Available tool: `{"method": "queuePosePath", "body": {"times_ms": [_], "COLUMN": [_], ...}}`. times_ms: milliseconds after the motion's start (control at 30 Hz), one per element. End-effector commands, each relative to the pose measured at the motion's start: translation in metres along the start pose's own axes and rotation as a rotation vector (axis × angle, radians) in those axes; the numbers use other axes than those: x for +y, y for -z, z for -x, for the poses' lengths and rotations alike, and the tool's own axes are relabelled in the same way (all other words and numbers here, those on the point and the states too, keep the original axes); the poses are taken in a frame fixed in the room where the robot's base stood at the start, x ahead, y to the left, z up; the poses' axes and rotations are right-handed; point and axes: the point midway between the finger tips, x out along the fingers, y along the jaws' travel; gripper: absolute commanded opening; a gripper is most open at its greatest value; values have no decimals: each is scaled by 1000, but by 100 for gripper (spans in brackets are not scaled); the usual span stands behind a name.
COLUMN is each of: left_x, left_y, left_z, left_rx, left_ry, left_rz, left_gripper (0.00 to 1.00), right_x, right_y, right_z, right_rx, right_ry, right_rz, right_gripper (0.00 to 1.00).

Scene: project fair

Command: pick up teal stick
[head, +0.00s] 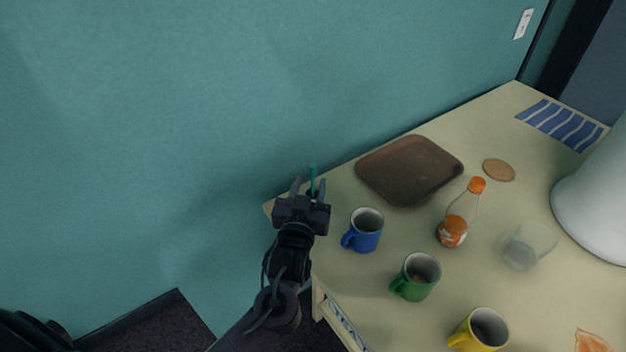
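The teal stick (313,178) is thin and points up at the far left corner of the table, close to the wall. My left gripper (308,187) is over that corner, with its two fingers apart. The upper part of the stick shows between the fingers, nearer the right one. A gap shows on the left side of the stick. The lower end of the stick is hidden behind the gripper body. My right gripper is not in view.
A brown tray (375,171) lies right of the gripper. A blue mug (364,238) stands close by, with a green mug (418,288), a yellow mug (466,336), an orange-capped bottle (458,218), a clear glass (527,248) and a round coaster (499,169) further right. The teal wall (200,100) is behind.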

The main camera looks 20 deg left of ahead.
Motion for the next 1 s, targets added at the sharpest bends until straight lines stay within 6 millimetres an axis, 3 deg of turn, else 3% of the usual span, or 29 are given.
{"method": "queuePosePath", "body": {"times_ms": [200,367,667,967,1000], "left_x": [-1,-2,-2,-2,-2], "left_y": [4,1,-2,-2,-2], "left_z": [-29,-48,-54,-53,-53], "left_rx": [-1,-1,-2,-3,-3], "left_ry": [-1,0,-1,-1,-1], "left_rz": [-1,0,1,0,0], "left_gripper": [39,39,39,1,0], "right_x": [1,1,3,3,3], "right_y": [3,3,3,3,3], "right_z": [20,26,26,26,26], "right_rx": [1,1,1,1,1], "right_ry": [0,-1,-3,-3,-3], "right_rz": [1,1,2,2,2], "right_gripper": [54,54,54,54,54]}}
